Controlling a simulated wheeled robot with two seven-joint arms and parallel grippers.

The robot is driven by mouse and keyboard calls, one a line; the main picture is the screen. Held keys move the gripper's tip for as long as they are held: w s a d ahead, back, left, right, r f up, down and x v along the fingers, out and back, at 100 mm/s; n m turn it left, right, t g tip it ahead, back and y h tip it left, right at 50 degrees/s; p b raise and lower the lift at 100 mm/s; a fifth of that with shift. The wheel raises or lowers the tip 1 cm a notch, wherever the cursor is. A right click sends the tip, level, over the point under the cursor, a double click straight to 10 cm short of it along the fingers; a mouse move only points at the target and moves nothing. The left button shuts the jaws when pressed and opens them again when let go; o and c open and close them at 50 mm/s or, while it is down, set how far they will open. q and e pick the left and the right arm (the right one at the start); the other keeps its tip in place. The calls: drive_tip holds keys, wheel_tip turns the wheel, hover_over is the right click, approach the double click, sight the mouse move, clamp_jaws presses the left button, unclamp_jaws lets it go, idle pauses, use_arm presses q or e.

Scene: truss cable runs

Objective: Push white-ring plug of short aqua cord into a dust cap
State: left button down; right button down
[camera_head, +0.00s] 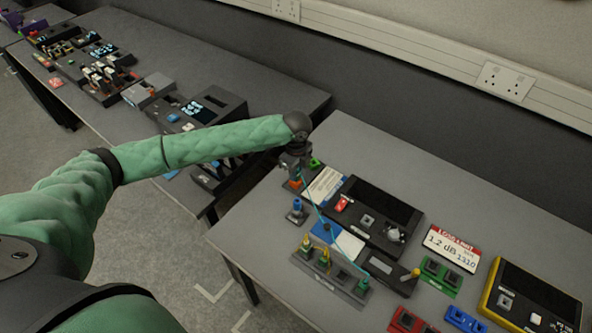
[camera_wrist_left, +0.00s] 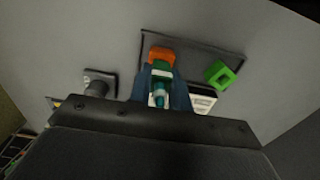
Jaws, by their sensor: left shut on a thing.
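My left gripper (camera_head: 296,174) is over the near end of the right table, pointing down. In the left wrist view its fingers (camera_wrist_left: 162,95) are shut on a green and teal plug (camera_wrist_left: 161,75) with a pale ring. The plug's tip is at an orange dust cap (camera_wrist_left: 161,54); I cannot tell whether it is inside or only touching. The orange cap also shows below the gripper in the head view (camera_head: 294,184). A green dust cap (camera_wrist_left: 220,74) sits on the same dark tray (camera_wrist_left: 200,50). The aqua cord (camera_head: 345,240) runs from the gripper toward a grey plug strip (camera_head: 330,275).
A blue-topped post (camera_head: 297,206) stands close to the gripper. A black tester (camera_head: 370,215) with a red switch, a loss limit card (camera_head: 452,248) and a yellow-edged meter (camera_head: 533,300) lie to the right. The left table (camera_head: 240,70) holds more devices. The table's back right is clear.

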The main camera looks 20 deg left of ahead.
use_arm(q)
drive_tip(key=shift+f, duration=0.45)
idle(0.3)
drive_tip(key=shift+p, duration=0.6)
idle(0.3)
drive_tip(key=c, duration=1.2)
unclamp_jaws()
drive_tip(key=shift+r, duration=0.15)
drive_tip(key=shift+r+p, duration=2.15)
drive_tip(key=shift+r, duration=0.2)
drive_tip(key=shift+r, duration=0.1)
wheel_tip(320, 180, up, 4)
drive_tip(key=p, duration=0.3)
drive_tip(key=shift+p, duration=0.4)
